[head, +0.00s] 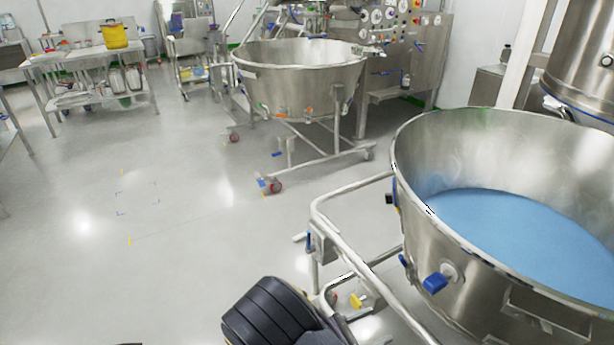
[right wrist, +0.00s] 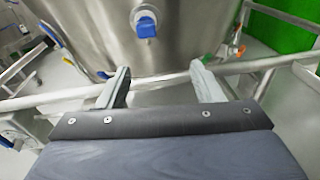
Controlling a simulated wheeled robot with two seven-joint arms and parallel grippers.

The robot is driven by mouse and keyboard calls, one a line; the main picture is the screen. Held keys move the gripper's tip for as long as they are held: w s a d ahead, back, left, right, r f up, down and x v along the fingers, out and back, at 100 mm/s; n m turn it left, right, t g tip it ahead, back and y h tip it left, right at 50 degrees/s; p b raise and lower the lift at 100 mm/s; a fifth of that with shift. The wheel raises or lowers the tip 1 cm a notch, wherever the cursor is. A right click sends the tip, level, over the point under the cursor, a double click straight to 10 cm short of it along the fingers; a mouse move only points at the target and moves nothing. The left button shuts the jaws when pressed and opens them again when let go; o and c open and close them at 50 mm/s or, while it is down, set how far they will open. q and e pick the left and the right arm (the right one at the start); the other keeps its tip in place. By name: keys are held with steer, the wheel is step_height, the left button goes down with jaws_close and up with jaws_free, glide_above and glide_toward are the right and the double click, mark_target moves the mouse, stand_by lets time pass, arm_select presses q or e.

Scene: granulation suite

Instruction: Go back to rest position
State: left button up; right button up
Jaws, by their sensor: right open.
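My right gripper (right wrist: 160,68) shows in the right wrist view, its two grey fingers spread apart with nothing held between them. The fingers point at a steel push rail (right wrist: 170,80) that crosses just beyond or at the tips; I cannot tell whether they touch it. Behind the rail is a steel bowl wall with a blue-capped valve (right wrist: 146,26). In the head view a dark padded part of my arm is at the bottom centre, beside the cart frame; the fingers are hard to make out there. My left gripper is in neither view.
A large steel bowl (head: 440,252) of blue material (head: 520,225) stands close at the right, with its tubular handle frame (head: 345,190) reaching left. An empty wheeled bowl (head: 300,85) stands farther back. A table with a yellow bucket (head: 114,34) is back left. Floor on the left is clear.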

steer(key=s+d+r+m+g+y, duration=0.7)
steer(key=s+m+g+y, duration=0.3)
steer(key=m, duration=0.3)
steer(key=s+a+r+m+t+y, duration=0.1)
steer(key=s+r+m+t+y, duration=0.7)
steer(key=r+m, duration=0.3)
steer(key=shift+r+y, duration=0.25)
steer(key=shift+y, duration=0.25)
